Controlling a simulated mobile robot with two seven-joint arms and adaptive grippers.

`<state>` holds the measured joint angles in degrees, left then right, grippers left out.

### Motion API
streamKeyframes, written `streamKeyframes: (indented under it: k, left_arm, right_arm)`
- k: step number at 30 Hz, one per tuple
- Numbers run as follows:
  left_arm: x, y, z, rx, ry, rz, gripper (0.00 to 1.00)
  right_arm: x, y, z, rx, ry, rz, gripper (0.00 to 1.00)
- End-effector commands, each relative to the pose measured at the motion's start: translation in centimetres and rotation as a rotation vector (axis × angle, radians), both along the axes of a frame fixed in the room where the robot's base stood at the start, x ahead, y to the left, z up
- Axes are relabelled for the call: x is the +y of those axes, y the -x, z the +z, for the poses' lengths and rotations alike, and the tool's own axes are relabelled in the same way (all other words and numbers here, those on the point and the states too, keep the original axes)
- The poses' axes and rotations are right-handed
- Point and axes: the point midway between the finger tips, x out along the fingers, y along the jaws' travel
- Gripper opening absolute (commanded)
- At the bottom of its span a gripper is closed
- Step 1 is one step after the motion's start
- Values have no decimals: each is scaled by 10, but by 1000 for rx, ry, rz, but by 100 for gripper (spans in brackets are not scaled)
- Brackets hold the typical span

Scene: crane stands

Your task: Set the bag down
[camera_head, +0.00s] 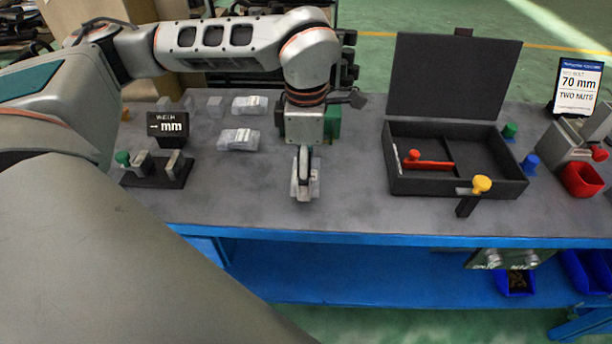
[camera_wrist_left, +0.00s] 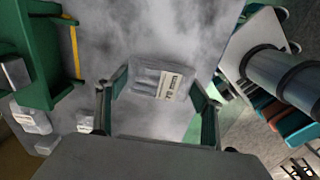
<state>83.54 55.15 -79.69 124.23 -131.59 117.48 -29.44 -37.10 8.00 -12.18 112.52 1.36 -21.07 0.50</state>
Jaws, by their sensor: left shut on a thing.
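My left gripper (camera_head: 303,178) points down over the grey tabletop (camera_head: 350,205), near its front edge. It is shut on a clear bag (camera_head: 312,189) with a white label, which is partly hidden by the fingers. In the left wrist view the bag (camera_wrist_left: 158,82) lies between the two fingers of the left gripper (camera_wrist_left: 160,95), label facing the camera. I cannot tell whether the bag touches the tabletop. Two similar bags, a rear one (camera_head: 249,105) and a nearer one (camera_head: 238,140), lie on the table to the left. My right gripper is not in view.
An open black case (camera_head: 395,178) with a red-handled part stands to the right. A measuring device (camera_head: 167,128) stands at the left. Tabletop between gripper and case is clear.

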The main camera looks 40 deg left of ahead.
Motion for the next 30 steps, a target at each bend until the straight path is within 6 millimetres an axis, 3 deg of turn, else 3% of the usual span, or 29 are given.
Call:
streamKeyframes:
  k: [4,16,17,18,30]
  left_arm:
    - [0,1,-21,2,0,1,40]
    - [0,0,-26,0,0,0,40]
    - [0,0,-25,1,1,0,72]
    - [0,0,-25,0,0,0,82]
    - [0,0,-22,-1,1,0,83]
  right_arm:
    - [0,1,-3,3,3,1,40]
    - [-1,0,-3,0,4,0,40]
    - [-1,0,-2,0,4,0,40]
    - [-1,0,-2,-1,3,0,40]
    - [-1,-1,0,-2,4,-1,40]
